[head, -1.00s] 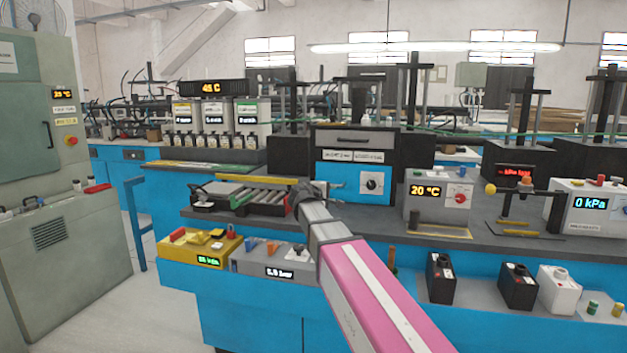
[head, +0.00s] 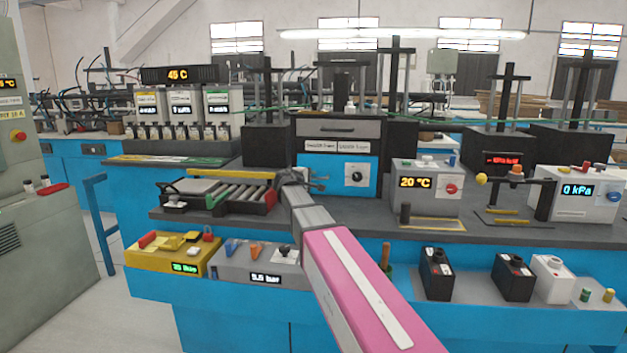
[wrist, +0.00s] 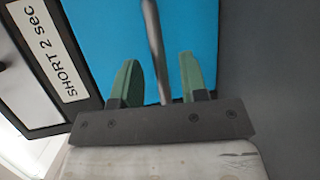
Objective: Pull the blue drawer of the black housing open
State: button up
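The black housing (head: 288,150) stands on the workbench in the head view. Its lower front is a blue drawer (head: 338,182) with a black dial (head: 357,175) on a white plate at its right. In the wrist view, the blue front (wrist: 100,30) fills the upper middle. A grey bar handle (wrist: 154,50) runs between the two green fingers of my gripper (wrist: 160,78). Gaps show on both sides of the bar, so the fingers are open around it. The drawer looks shut.
A grey drawer (head: 338,129) with a dark handle sits above the label strip. A roller tray (head: 235,192) is to the left and a 20 °C box (head: 428,180) to the right. Yellow (head: 170,253) and grey (head: 262,262) control boxes are along the front ledge.

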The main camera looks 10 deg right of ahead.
jog(key=shift+x, duration=1.2)
